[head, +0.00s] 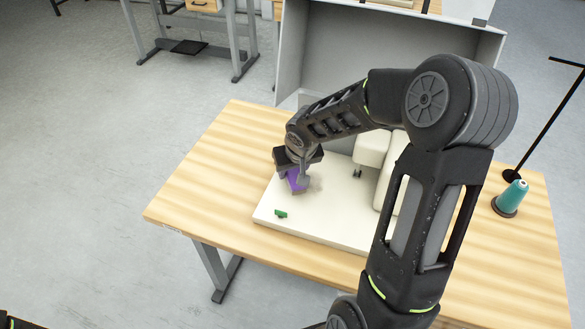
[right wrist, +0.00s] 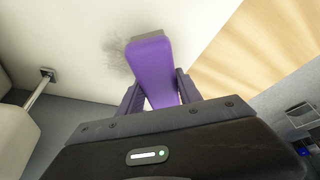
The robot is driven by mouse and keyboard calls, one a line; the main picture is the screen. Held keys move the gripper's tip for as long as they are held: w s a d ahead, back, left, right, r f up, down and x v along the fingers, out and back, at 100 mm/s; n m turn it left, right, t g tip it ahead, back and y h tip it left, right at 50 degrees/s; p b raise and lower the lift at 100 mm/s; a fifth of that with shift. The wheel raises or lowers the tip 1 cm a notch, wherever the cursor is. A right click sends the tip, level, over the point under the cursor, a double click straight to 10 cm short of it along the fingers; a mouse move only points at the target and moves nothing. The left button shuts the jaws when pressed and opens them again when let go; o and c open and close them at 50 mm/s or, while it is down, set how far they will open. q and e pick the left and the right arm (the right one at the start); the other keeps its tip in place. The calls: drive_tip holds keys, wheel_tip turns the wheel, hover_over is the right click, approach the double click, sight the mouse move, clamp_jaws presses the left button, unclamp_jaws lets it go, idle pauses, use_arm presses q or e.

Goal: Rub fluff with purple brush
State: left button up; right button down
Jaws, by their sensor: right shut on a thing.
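The purple brush (head: 296,180) is held in my right gripper (head: 297,170), low over the white board (head: 325,227) on the table. In the right wrist view the brush's purple handle (right wrist: 151,62) stands between the two fingers of the gripper (right wrist: 160,95). The fluff (right wrist: 118,62) is a dark fuzzy patch on the white surface, just left of the brush, partly hidden by it. In the head view the fluff (head: 315,185) is a faint grey smudge right of the brush. I cannot tell whether the bristles touch the surface. My left gripper does not show.
A small green piece (head: 281,214) lies on the board near its front left. A white machine part (head: 372,150) stands on the board, partly behind my right arm. A teal thread spool (head: 513,195) stands at right. The left of the wooden table (head: 205,185) is clear.

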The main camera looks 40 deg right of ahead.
sight(318, 187)
drive_tip(key=shift+f+b, duration=1)
drive_tip(key=shift+b, duration=0.15)
idle(0.5)
drive_tip(key=shift+s+d+r+p, duration=0.1)
drive_tip(key=shift+s+d+p, duration=0.15)
drive_tip(key=shift+s+d, duration=0.25)
drive_tip(key=shift+s+d+r+p, duration=0.1)
drive_tip(key=shift+s+d+p, duration=0.15)
drive_tip(key=shift+s, duration=0.35)
drive_tip(key=shift+s+d, duration=0.4)
drive_tip(key=shift+s, duration=0.1)
drive_tip(key=shift+s+d+f+p, duration=0.1)
drive_tip(key=shift+s+d+p, duration=0.35)
drive_tip(key=shift+s, duration=0.25)
drive_tip(key=shift+s+d+p, duration=0.3)
drive_tip(key=shift+s+d, duration=0.2)
drive_tip(key=shift+s, duration=0.2)
drive_tip(key=shift+s+d+f, duration=0.15)
drive_tip(key=shift+s, duration=0.1)
